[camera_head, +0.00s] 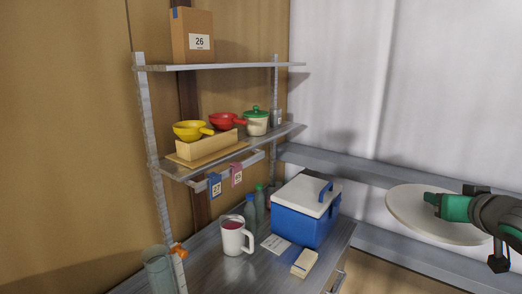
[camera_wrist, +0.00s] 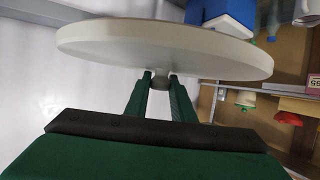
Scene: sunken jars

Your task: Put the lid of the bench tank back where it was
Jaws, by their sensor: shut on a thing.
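The lid (camera_head: 408,212) is a large, round, pale grey disc held in the air at the right of the head view. My gripper (camera_head: 432,198) is shut on its small knob. In the wrist view the lid (camera_wrist: 165,45) spans the top, seen nearly edge-on, and the two green fingers of my gripper (camera_wrist: 160,80) close on the knob. No open tank that I can be sure of is in view; the lower right of the scene is out of the picture.
A blue cooler (camera_head: 300,222) with its white lid on stands on the metal bench, left of the held lid. A white mug (camera_head: 233,238), bottles (camera_head: 260,203) and a clear glass cylinder (camera_head: 158,272) stand further left. A grey ledge (camera_head: 350,168) runs along the wall.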

